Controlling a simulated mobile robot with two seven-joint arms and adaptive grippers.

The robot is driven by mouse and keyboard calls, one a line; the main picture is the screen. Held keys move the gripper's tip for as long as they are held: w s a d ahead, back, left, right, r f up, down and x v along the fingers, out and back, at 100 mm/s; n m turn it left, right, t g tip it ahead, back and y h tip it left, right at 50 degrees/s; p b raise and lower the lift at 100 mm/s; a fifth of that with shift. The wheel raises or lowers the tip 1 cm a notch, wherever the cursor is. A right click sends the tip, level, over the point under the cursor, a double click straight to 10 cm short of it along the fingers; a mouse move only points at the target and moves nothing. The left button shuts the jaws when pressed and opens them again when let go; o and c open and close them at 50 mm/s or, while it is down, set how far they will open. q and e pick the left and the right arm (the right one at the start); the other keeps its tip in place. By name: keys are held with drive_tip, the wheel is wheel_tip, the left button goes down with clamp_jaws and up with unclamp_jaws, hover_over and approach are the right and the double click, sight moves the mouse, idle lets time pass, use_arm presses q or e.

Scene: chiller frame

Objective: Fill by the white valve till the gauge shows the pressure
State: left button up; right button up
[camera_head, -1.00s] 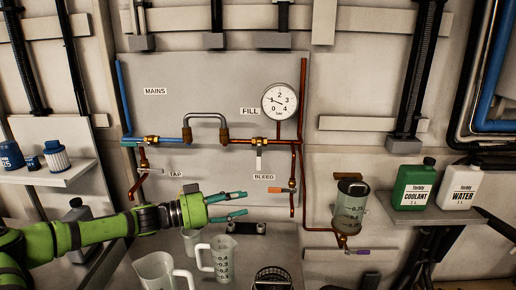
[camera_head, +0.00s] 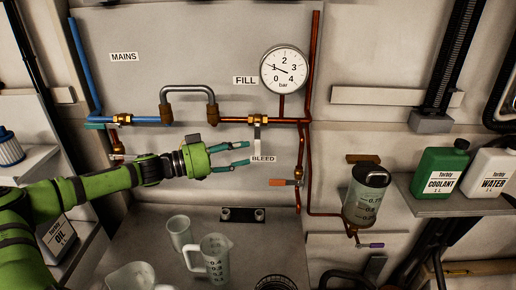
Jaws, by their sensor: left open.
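The white valve handle (camera_head: 257,137) hangs straight down from the brass fill valve (camera_head: 257,120) on the copper pipe, under the FILL label. The round gauge (camera_head: 284,71) sits above and right of it, marked 0 to 4 bar; its thin needle lies close to the 1. My left gripper (camera_head: 248,153) is open and empty. Its teal fingertips point right, just left of the handle's lower end and beside the BLEED label; whether they touch the handle I cannot tell. My right gripper is not in view.
An orange-handled bleed valve (camera_head: 284,183) is below right. A looped pipe (camera_head: 188,91) joins the blue mains pipe (camera_head: 80,62) to the copper line. Measuring jugs (camera_head: 215,260) stand on the bench below. A clear vessel (camera_head: 366,196) and coolant bottle (camera_head: 440,170) are at right.

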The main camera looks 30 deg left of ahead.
sight(257, 147)
use_arm(q)
drive_tip(key=shift+w+d, duration=0.1)
drive_tip(key=shift+w, duration=0.3)
drive_tip(key=shift+p+x, duration=0.45)
drive_tip(key=shift+x, duration=0.5)
drive_tip(key=shift+w+d+r, duration=0.2)
drive_tip(key=shift+w+d, duration=0.05)
drive_tip(key=shift+w+d+p, duration=0.2)
drive_tip(key=shift+w+p, duration=0.15)
drive_tip(key=shift+p, duration=0.05)
drive_tip(key=shift+w+d+f+p, duration=0.2)
drive_tip(key=shift+w+d+p, duration=0.15)
drive_tip(key=shift+w, duration=0.3)
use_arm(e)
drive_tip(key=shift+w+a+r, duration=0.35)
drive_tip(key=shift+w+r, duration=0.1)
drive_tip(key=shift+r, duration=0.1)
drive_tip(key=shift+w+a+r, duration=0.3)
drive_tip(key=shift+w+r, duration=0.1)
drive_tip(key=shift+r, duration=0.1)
use_arm(q)
drive_tip(key=c, duration=0.9)
clamp_jaws()
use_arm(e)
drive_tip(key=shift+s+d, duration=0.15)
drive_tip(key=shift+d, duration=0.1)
